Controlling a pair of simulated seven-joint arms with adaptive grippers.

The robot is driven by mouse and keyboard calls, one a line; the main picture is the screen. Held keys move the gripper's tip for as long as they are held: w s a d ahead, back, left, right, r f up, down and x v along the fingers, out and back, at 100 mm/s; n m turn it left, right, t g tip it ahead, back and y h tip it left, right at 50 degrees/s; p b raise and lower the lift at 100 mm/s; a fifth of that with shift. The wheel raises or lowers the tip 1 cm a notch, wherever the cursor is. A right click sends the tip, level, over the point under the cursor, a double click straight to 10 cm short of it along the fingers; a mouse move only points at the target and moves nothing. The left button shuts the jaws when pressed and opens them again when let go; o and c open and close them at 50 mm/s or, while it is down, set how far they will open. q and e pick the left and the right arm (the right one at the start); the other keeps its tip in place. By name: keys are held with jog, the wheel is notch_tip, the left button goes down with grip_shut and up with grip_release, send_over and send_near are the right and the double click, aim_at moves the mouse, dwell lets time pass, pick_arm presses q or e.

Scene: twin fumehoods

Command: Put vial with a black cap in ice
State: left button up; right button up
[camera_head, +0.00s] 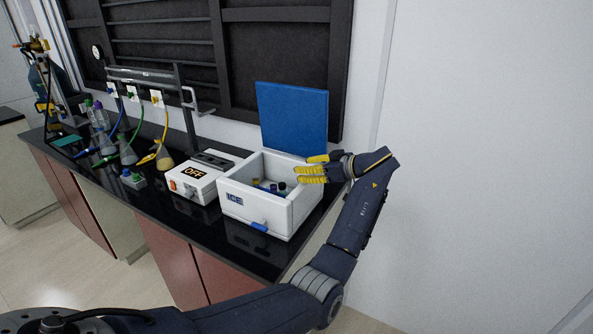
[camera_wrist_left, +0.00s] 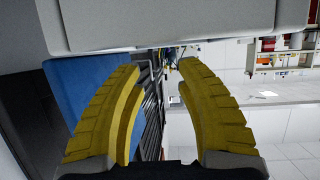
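The white ice box (camera_head: 257,218) stands on the black bench with its blue lid (camera_head: 293,118) raised. Inside it are several small vials (camera_head: 268,187) with coloured or dark caps. I cannot tell which, if any, has a black cap. My left gripper (camera_head: 312,168) has yellow fingers and is over the right side of the box opening. In the left wrist view its fingers (camera_wrist_left: 159,66) are spread apart with nothing between them. The blue lid (camera_wrist_left: 82,98) shows behind them at left. My right gripper is in neither view.
A white device marked OFF (camera_head: 196,178) stands just left of the ice box. A white wall (camera_head: 480,150) lies to the right.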

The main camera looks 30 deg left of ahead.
pick_arm(q)
jog(key=shift+v, duration=0.9)
